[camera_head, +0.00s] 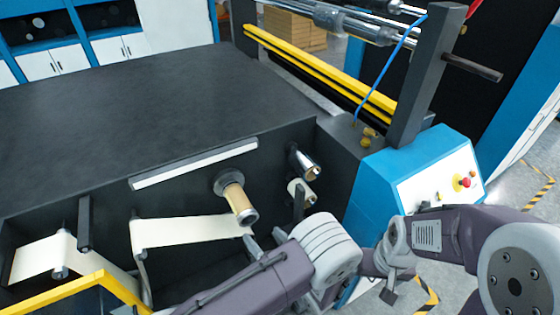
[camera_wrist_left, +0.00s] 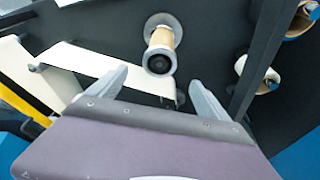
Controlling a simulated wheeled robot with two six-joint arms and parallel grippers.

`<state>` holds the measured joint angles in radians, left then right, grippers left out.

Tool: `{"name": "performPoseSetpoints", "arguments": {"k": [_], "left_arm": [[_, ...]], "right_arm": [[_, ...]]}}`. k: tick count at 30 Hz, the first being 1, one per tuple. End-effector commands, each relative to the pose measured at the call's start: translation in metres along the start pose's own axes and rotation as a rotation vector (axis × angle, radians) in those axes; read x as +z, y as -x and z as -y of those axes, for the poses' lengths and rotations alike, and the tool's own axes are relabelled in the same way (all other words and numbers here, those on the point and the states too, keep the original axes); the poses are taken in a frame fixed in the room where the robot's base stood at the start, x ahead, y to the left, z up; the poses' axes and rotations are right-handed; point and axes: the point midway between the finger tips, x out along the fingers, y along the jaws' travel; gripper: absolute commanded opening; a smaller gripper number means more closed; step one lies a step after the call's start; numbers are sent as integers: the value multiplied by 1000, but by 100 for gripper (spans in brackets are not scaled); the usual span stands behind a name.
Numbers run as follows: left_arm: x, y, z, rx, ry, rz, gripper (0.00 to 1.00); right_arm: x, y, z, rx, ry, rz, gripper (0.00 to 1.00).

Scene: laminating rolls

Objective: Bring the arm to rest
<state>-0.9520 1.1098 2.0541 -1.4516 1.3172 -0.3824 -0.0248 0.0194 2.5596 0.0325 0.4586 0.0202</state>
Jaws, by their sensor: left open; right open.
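My left gripper (camera_head: 263,237) is open, with its fingertips near the machine's front panel, just below and right of a roll with a tan core (camera_head: 238,200) on a spindle. In the left wrist view, my left gripper (camera_wrist_left: 155,92) has its two fingers spread with nothing held between them. The tan-cored roll (camera_wrist_left: 160,50) is beyond the fingers, seen nearly end-on, with a dark hub. My right gripper (camera_head: 389,292) is partly visible at the lower right, below its wrist, over the floor beside the blue cabinet; I see nothing held in it.
A cream web (camera_head: 190,232) runs over rollers left of the tan-cored roll. A silver roller (camera_head: 304,162) and a pale roll (camera_head: 301,192) stick out to the right. A blue control cabinet (camera_head: 375,188) with a red button and a yellow rail (camera_head: 75,296) flank my arms.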

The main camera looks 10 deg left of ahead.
Motion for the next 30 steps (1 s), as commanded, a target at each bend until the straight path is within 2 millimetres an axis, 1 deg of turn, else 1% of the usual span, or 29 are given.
{"name": "performPoseSetpoints", "arguments": {"k": [2,4,5,7,8,9,10,11,12,14,15,16,18,21,24,30], "left_arm": [[0,0,0,2,2,-2,89],[-7,-7,-9,41,39,-38,89],[-14,-12,-17,77,76,-75,89],[-41,-25,-49,226,234,-220,89],[-59,-29,-67,317,338,-306,89],[-86,-28,-90,452,508,-432,89],[-107,-24,-103,556,649,-524,89],[-125,-16,-112,657,796,-610,89],[-146,-5,-118,789,998,-712,89],[-168,10,-114,967,1307,-835,89],[-176,16,-108,1069,1506,-895,89],[-179,19,-102,1138,1648,-930,89],[-178,19,-90,1263,1940,-980,89],[-170,13,-82,1367,2229,-1002,89],[-162,9,-80,1410,2362,-1004,89],[-158,10,-80,1417,2377,-1005,89]], "right_arm": [[0,-1,0,0,0,0,83],[1,-8,0,0,0,0,83],[2,-14,0,0,0,0,83],[4,-38,-1,0,0,0,83],[5,-51,-1,0,0,0,83],[7,-69,-1,0,0,0,83],[9,-82,-2,0,0,1,83],[10,-94,-2,0,0,1,83],[12,-110,-2,0,0,1,83],[14,-130,-3,0,0,1,83],[15,-141,-3,0,0,1,83],[16,-149,-3,0,0,1,83],[17,-162,-3,0,0,0,83],[18,-172,-3,0,0,0,83],[18,-173,-3,0,0,0,83],[18,-171,-3,0,0,0,83]]}}
